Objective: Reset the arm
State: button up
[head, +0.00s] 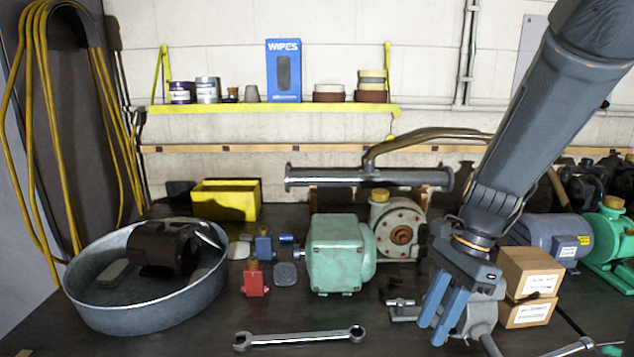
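My arm (563,100) reaches down from the upper right of the head view. My gripper (447,312) points down at the right of the workbench, with two blue fingers. The fingers look apart, with a narrow gap between them, and I see nothing held there. They hang in front of a grey metal part (478,318) on the bench. I cannot tell whether they touch it.
Two stacked cardboard boxes (527,285) stand just right of my gripper. A green motor (335,255), a flanged pump (398,230) and a wrench (300,338) lie left of it. A metal tub (135,318) holds a dark motor (165,248). A yellow shelf (270,108) is behind.

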jog(key=s+f+n+t+h, duration=0.1)
jog(key=n, duration=0.4)
jog(key=a+f+n+t+h+b, duration=0.1)
jog(key=n, duration=0.4)
jog(key=s+a+f+n+t+h, duration=0.1)
jog(key=n, duration=0.5)
jog(key=shift+s+a+f+h+b, duration=0.1)
jog(key=shift+s+f+h+b, duration=0.2)
jog(key=shift+f+b, duration=0.1)
